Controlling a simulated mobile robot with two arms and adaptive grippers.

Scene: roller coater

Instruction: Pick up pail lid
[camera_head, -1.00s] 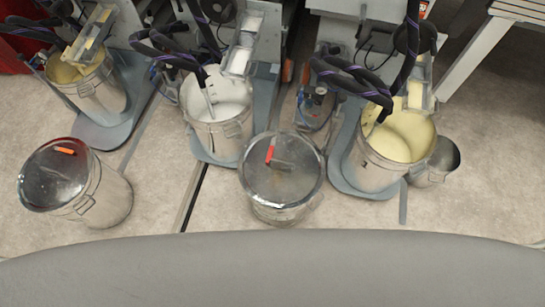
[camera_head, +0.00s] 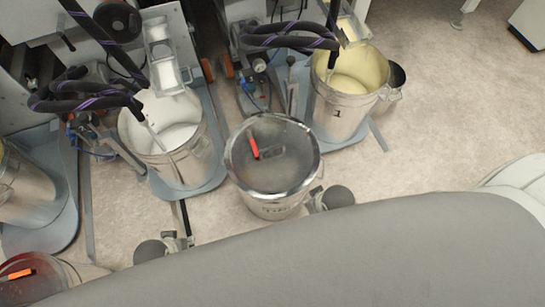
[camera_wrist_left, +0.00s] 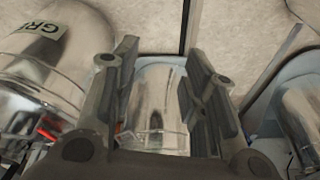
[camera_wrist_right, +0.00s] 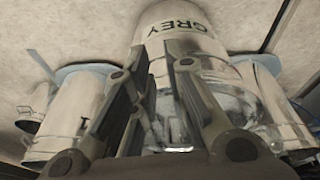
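A metal pail (camera_head: 268,207) stands upright on the floor in the middle of the head view. Its round, shiny pail lid (camera_head: 288,172) with a red handle (camera_head: 254,147) sits on top. In the right wrist view the pail (camera_wrist_right: 185,18) bears the word GREY. My left gripper (camera_head: 181,240) is left of and in front of the pail, apart from it; its fingers (camera_wrist_left: 160,75) are spread and empty. My right gripper (camera_head: 316,199) is close to the pail's right side; its fingers (camera_wrist_right: 158,65) are spread. I cannot tell whether it touches the pail.
Another lidded pail (camera_head: 48,282) with an orange handle stands at the lower left. Open pails of white liquid (camera_head: 172,137) and yellow liquid (camera_head: 358,72) stand behind at the machines, with hoses (camera_head: 90,95) above. The floor (camera_head: 440,120) at right is clear.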

